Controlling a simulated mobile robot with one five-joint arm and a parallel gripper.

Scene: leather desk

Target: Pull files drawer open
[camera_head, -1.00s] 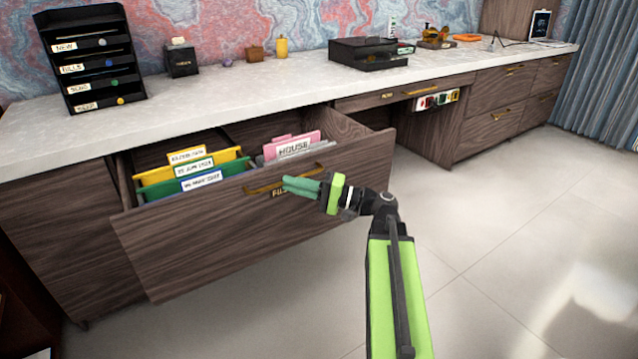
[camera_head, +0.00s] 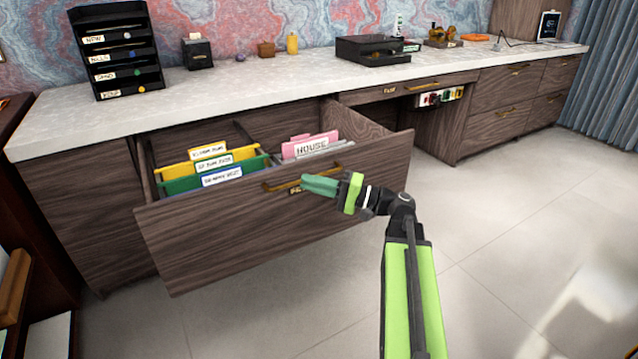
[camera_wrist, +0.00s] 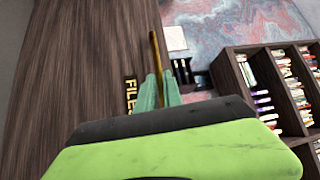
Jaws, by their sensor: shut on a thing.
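The files drawer (camera_head: 260,230) is a wide dark wood drawer standing well out from the desk. Yellow, green and blue folders and a pink "HOUSE" folder (camera_head: 313,146) show inside it. Its brass handle (camera_head: 285,183) runs along the upper front, above a label that reads "FILES" in the wrist view (camera_wrist: 131,95). In the wrist view my fingers (camera_wrist: 159,92) close around the brass bar (camera_wrist: 155,50).
The pale desktop (camera_head: 240,95) carries a black letter tray (camera_head: 118,50) and a dark box (camera_head: 372,48). A narrow drawer (camera_head: 385,92) and a knee space lie to the right. The tiled floor (camera_head: 500,240) in front is clear.

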